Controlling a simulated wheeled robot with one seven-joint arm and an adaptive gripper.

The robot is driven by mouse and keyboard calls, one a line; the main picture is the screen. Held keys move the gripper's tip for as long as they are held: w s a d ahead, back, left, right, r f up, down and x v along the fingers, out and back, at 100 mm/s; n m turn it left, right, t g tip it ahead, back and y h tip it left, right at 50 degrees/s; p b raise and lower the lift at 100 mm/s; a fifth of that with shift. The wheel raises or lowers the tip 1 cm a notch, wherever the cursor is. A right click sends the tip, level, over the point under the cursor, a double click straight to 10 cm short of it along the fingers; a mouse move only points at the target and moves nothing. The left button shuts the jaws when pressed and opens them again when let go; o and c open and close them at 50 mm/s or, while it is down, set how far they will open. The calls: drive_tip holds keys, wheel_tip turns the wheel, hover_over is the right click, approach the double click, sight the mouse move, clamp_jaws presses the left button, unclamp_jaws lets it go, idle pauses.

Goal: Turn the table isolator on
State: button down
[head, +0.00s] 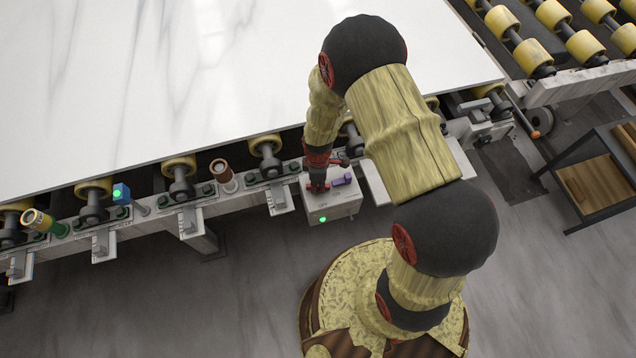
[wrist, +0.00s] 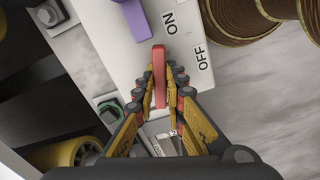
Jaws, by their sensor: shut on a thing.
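The table isolator is a pale box (head: 337,206) on the front of the slab table, with a green light on its front face. Its top carries a red handle (wrist: 159,78) and a purple handle (head: 341,180); the purple one also shows at the top of the wrist view (wrist: 134,18). Black ON and OFF lettering is beside the red handle, ON ahead and OFF to the right. My gripper (wrist: 163,80) points down at the box and is shut on the red handle, one finger on each side. The handle's lower end is partly hidden between the fingers.
A large white stone slab (head: 180,80) lies on rollers behind the box. A dark-framed stand (head: 590,180) is at right. Floor is clear at lower left.

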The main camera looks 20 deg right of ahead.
sight(318, 185)
drive_tip(key=shift+n, duration=1.6)
drive_tip(key=c, duration=1.9)
unclamp_jaws()
drive_tip(key=shift+o, duration=0.3)
drive_tip(key=shift+r, duration=0.1)
wheel_tip(318, 185, up, 12)
